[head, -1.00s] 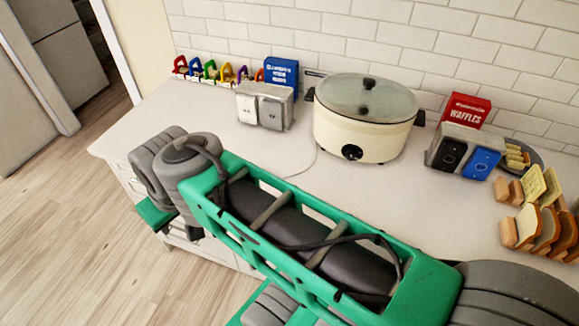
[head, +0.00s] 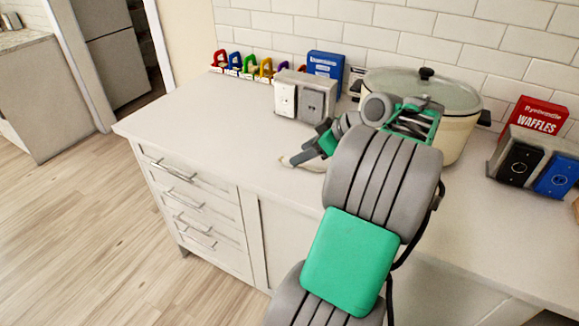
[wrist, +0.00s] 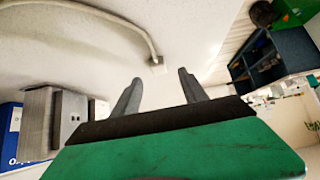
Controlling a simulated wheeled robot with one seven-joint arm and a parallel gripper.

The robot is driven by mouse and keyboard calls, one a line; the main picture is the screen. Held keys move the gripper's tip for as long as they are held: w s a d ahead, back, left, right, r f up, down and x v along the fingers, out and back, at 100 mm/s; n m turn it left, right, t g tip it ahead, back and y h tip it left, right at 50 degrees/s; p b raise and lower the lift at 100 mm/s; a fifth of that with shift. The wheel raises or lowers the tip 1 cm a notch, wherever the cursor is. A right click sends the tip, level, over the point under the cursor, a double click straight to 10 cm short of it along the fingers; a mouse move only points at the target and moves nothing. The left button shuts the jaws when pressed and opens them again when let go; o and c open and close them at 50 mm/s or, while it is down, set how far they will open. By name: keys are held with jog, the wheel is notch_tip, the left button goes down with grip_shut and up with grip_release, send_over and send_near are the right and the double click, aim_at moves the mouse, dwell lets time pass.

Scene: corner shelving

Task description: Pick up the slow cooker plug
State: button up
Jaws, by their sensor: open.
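The slow cooker (head: 462,122) is cream with a glass lid and stands against the tiled wall, partly hidden by my arm. My gripper (wrist: 160,77) is open and empty, with one finger on each side of the plug's line. The plug appears just beyond the fingertips; I cannot tell whether they touch. In the head view my gripper (head: 292,161) is low over the counter near its front edge, beside part of the cord.
A metal outlet box (head: 302,97) stands behind my gripper, with a blue box (head: 325,66) behind it. Several coloured padlocks (head: 248,66) line the wall. Another outlet box (head: 534,165) and a red waffle box (head: 538,115) are at right. The left counter (head: 180,115) is clear.

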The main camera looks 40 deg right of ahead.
jog(key=x, duration=0.4)
jog(key=shift+w+f, duration=0.3)
jog(key=shift+w, duration=0.05)
grip_shut()
